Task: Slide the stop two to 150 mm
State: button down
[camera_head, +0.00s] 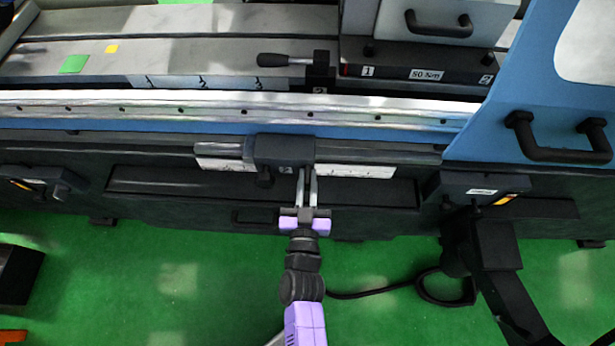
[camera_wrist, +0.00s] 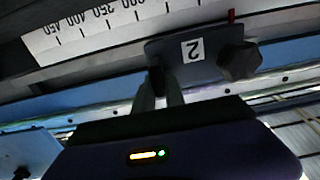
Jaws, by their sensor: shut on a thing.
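Stop two (camera_head: 280,149) is a dark block with a small 2 label and a dark knob. It sits on a round grey rail (camera_head: 370,155) along the front of the machine. The wrist view shows the block (camera_wrist: 215,70) up close, with its white 2 label, knob and a small red pointer. A white scale strip (camera_head: 355,171) runs along the rail. In the wrist view the upside-down scale (camera_wrist: 95,28) shows 350, 400 and 450 left of the block. My gripper (camera_head: 308,172) is shut on the stop's right side in the head view; its fingertips (camera_wrist: 165,76) partly hide the contact.
A blue door (camera_head: 535,85) with a black handle (camera_head: 555,142) stands at the right. A black lever (camera_head: 285,60) sits on the bed above. Dark boxes flank the rail. Green floor (camera_head: 160,270) lies open in front, with a black cable at the right.

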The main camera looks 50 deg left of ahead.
jog(key=shift+s, duration=0.1)
jog(key=c, duration=1.4)
grip_release()
jog(key=b+v, duration=0.1)
jog(key=v, duration=0.5)
jog(key=shift+s+d+f+b, duration=0.1)
jog(key=shift+d+f+b, duration=0.1)
jog(key=shift+b, duration=0.2)
jog(key=shift+s+d+r, duration=0.2)
jog(key=shift+s+d, duration=0.2)
jog(key=shift+d, duration=0.1)
